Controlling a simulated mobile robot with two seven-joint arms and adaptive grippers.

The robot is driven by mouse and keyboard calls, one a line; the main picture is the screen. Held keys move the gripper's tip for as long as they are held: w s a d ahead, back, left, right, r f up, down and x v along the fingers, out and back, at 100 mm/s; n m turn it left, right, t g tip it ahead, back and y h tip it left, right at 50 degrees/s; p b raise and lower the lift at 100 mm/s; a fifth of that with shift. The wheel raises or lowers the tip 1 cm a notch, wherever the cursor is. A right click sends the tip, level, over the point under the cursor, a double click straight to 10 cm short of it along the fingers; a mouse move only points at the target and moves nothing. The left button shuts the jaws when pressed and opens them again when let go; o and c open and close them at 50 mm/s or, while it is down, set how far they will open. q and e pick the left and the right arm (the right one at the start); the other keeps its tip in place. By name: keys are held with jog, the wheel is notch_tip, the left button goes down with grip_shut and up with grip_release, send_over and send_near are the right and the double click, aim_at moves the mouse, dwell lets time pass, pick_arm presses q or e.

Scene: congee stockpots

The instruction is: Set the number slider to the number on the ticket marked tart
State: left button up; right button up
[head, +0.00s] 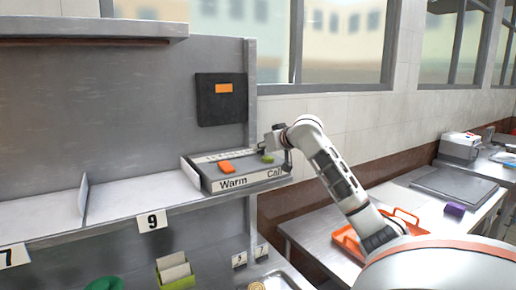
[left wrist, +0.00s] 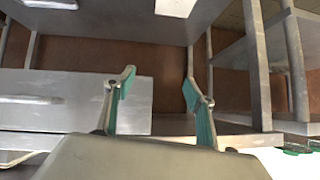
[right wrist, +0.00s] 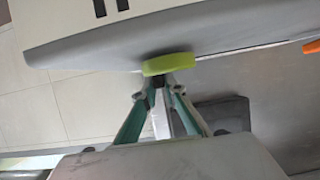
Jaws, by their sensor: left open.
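A grey control box (head: 240,178) stands on the shelf, its front lettered "Warm" and "Call". An orange knob (head: 227,168) and a green knob (head: 268,158) are on its top; marks along its back edge are too small to read. My right gripper (head: 279,146) is beside the green knob. In the right wrist view, its fingertips (right wrist: 160,86) meet right at the green knob (right wrist: 168,64), apparently touching it. My left gripper (left wrist: 157,82) is open and empty, seen only in the left wrist view. I can read no ticket marked tart.
Shelf-edge tags show 9 (head: 152,221) and 7 (head: 13,256). Small number cards (head: 239,260) stand lower down. A dark panel (head: 221,99) with an orange label hangs above the box. An orange tray (head: 350,240) and a purple block (head: 454,209) are on the right counter.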

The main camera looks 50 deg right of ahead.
jog(key=o, duration=0.4)
jog(key=shift+s+d, duration=0.15)
jog(key=shift+d, duration=0.15)
jog(key=shift+a, duration=0.1)
notch_tip(320, 180, up, 5)
send_over(280, 164)
jog(key=shift+f, duration=0.2)
